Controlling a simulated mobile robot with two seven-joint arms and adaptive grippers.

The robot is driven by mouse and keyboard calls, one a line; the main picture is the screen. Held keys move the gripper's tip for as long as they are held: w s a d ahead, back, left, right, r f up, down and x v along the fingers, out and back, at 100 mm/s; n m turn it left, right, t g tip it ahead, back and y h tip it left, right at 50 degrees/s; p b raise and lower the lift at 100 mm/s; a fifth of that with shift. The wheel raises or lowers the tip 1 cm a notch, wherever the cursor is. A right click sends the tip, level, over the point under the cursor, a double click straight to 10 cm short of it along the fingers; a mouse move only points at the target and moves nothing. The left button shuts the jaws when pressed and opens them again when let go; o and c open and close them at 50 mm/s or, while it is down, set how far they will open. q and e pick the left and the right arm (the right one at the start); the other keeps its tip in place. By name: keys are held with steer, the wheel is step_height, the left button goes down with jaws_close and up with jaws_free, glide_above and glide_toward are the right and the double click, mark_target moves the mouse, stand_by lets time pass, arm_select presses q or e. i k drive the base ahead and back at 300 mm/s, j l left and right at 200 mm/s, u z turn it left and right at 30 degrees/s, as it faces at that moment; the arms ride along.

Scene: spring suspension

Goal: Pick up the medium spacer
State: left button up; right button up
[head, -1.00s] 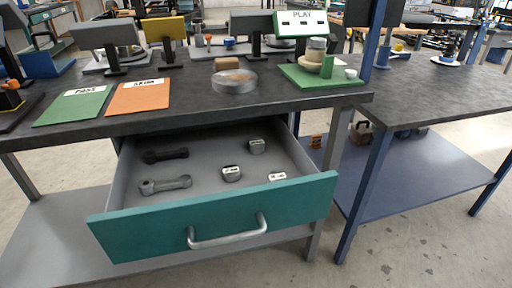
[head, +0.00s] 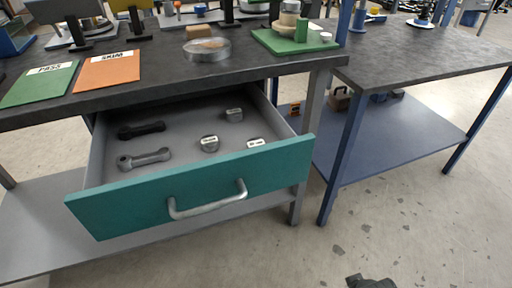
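The teal-fronted drawer (head: 130,205) is open below the dark workbench. Three small grey metal pieces with white labels lie in it: a back piece (head: 234,114), a middle piece (head: 209,144) and a front-right piece (head: 255,144), partly hidden by the drawer front. They look like spacers, but the labels are too small to read, so I cannot tell which is the medium one. A dark part at the bottom edge, apparently my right gripper (head: 371,282), is mostly cut off, well away from the drawer. My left gripper is out of view.
A black wrench-like tool (head: 142,130) and a grey one (head: 145,159) lie at the drawer's left. The silver handle (head: 207,203) sticks out in front. Green (head: 40,83) and orange (head: 108,70) cards lie on the workbench. A blue-legged table (head: 420,60) stands right; the floor before it is clear.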

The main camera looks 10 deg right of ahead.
mark_target(234, 114)
steer(key=i+l+u, duration=0.1)
steer(key=l, duration=0.25)
steer(key=i+l+u, duration=0.1)
steer(key=l, duration=0.25)
steer(key=i+l, duration=0.15)
steer(key=l, duration=0.2)
steer(key=i+l+u, duration=0.15)
steer(key=l, duration=0.2)
